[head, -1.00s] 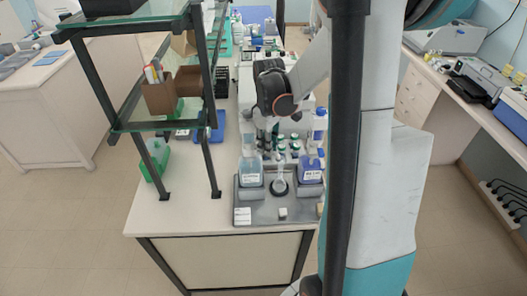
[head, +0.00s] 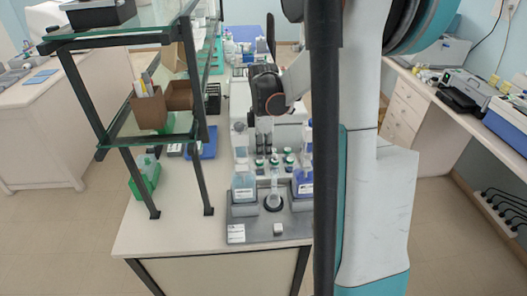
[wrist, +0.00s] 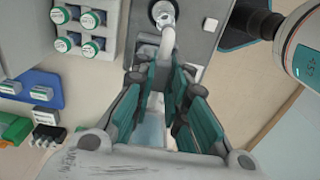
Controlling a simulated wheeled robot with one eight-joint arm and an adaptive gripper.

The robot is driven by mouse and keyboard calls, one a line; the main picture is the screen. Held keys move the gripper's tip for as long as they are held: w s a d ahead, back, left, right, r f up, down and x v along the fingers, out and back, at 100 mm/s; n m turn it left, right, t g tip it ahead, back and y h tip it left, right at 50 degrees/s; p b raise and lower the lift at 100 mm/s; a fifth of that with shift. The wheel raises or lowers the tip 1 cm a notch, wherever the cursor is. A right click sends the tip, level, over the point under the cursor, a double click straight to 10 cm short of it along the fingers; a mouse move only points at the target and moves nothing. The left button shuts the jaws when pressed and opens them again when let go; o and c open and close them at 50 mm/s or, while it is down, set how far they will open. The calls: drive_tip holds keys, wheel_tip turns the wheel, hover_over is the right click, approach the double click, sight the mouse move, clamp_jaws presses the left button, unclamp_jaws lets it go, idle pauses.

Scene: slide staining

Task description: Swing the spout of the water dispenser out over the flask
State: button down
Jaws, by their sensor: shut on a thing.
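The water dispenser (head: 243,186) is a pale-blue bottle on the left of a grey stand. Its pale, curved spout (wrist: 168,42) runs between my gripper's teal fingers in the wrist view. My gripper (wrist: 160,82) is shut on the spout; in the head view my gripper (head: 264,145) is above and behind the stand. The spout's free end lies close to the round flask (wrist: 163,12) at the top of the wrist view. The flask (head: 274,200) also shows at the stand's middle. I cannot tell whether the spout's tip is over its mouth.
A blue bottle (head: 302,184) stands right of the flask on the grey stand (head: 262,233). Several green-capped vials (wrist: 90,48) stand behind. A glass shelf unit (head: 118,38) with dark posts rises on the left. A blue tray (wrist: 30,90) lies beyond the vials.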

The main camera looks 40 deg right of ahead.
idle(0.4)
drive_tip(key=c, duration=1.6)
unclamp_jaws()
drive_tip(key=shift+o, duration=0.2)
wheel_tip(320, 180, up, 12)
drive_tip(key=shift+a+r, duration=0.1)
